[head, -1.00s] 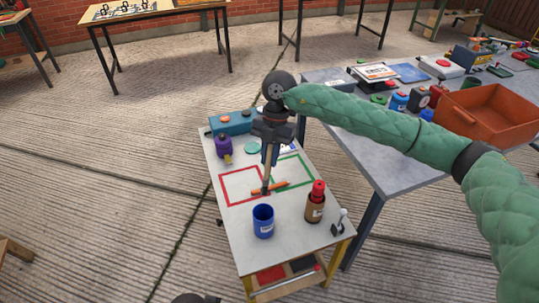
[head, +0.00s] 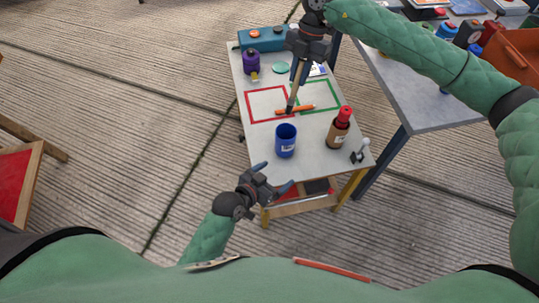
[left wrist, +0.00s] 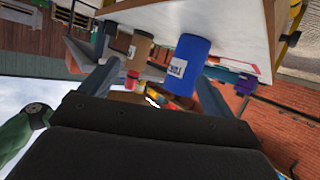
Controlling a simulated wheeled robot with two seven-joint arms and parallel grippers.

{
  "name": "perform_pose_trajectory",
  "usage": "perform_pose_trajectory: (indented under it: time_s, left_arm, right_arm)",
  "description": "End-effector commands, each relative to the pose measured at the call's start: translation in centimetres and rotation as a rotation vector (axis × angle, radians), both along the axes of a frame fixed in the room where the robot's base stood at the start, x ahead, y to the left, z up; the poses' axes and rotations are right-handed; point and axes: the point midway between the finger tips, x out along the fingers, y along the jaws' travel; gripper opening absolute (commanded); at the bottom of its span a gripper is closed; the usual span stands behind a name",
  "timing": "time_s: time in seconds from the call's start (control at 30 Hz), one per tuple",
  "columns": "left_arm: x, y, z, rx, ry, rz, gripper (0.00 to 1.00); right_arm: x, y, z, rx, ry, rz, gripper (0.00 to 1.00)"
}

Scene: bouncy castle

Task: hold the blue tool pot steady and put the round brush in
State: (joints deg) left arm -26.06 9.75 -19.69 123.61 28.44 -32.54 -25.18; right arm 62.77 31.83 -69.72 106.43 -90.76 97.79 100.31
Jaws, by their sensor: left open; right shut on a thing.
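The blue tool pot (head: 286,142) stands upright on the small white table (head: 257,138), near its front edge. My right gripper (head: 299,72) is shut on the round brush (head: 293,92), which hangs down, slightly tilted, with its dark lower end over the table beyond the pot. My left gripper (head: 274,177) is open and empty, in front of the table edge and apart from the pot. In the left wrist view, the pot (left wrist: 188,65) shows upside down between the spread fingers (left wrist: 155,80), farther off. The inside of the pot is hard to see.
A brown bottle with a red top (head: 338,130) stands right of the pot, with a small grey stand (head: 360,152) nearby. An orange stick (head: 296,109) lies beyond the pot across red and green outlines. A purple bottle (head: 251,62) and teal box (head: 262,39) are farther back.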

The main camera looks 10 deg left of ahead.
Motion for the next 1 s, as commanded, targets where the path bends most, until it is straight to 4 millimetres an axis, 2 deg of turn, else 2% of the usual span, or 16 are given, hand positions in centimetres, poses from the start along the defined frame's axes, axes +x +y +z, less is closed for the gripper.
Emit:
perform_pose_trajectory:
  time_s: [0.2, 0.4, 0.6, 0.77, 1.0]
  left_arm:
    - [3.1, 0.2, 0.9, -0.073, -0.200, 0.055, 0.88]
    - [5.0, 1.2, 1.4, -0.110, -0.328, 0.126, 0.88]
    - [5.8, 1.8, 1.6, -0.124, -0.381, 0.166, 0.88]
    - [6.7, 1.5, 1.7, -0.125, -0.390, 0.173, 0.88]
    - [9.8, -0.1, 1.7, -0.127, -0.388, 0.173, 0.88]
  right_arm:
    - [0.0, 0.0, 0.0, 0.000, 0.000, 0.000, 0.00]
    - [0.0, 0.0, 0.0, 0.000, 0.000, 0.000, 0.00]
    - [0.0, 0.0, 0.0, 0.000, 0.000, 0.000, 0.00]
    - [0.0, 0.0, 0.0, 0.000, 0.000, 0.000, 0.00]
    - [0.0, 0.0, 0.0, 0.000, 0.000, 0.000, 0.00]
